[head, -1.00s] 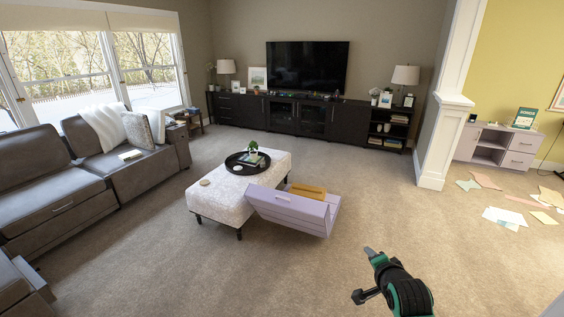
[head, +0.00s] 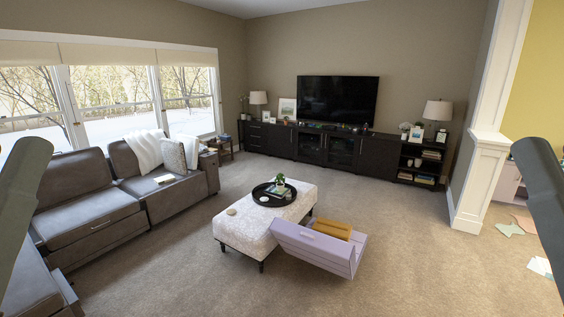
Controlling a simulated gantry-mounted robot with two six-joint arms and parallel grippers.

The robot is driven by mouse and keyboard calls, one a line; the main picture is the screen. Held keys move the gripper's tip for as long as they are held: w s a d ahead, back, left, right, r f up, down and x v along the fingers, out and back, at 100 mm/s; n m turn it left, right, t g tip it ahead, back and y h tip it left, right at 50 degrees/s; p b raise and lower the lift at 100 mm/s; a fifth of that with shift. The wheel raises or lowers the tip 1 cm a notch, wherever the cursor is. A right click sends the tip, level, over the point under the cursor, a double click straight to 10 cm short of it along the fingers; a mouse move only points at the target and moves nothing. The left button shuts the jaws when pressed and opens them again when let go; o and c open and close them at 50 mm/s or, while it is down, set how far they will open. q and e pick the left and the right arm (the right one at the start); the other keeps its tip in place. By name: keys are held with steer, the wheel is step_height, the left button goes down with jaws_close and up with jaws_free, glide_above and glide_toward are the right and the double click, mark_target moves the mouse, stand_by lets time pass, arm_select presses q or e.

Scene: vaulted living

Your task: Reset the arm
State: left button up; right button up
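Two grey-green links of my arms stand at the left and right edges of the head view. Neither of my grippers shows in the head view, so I cannot see whether they hold anything. No object is seen in contact with the visible arm parts.
A white ottoman (head: 235,228) bears a black tray (head: 262,197). A lilac box (head: 318,252) leans tilted against it, with a wooden-coloured piece (head: 332,228) inside. A grey sofa (head: 85,222) is at left, a dark media cabinet (head: 340,150) behind. Carpet in front is clear.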

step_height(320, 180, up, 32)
steer(key=p, duration=2.8)
steer(key=shift+p, duration=0.35)
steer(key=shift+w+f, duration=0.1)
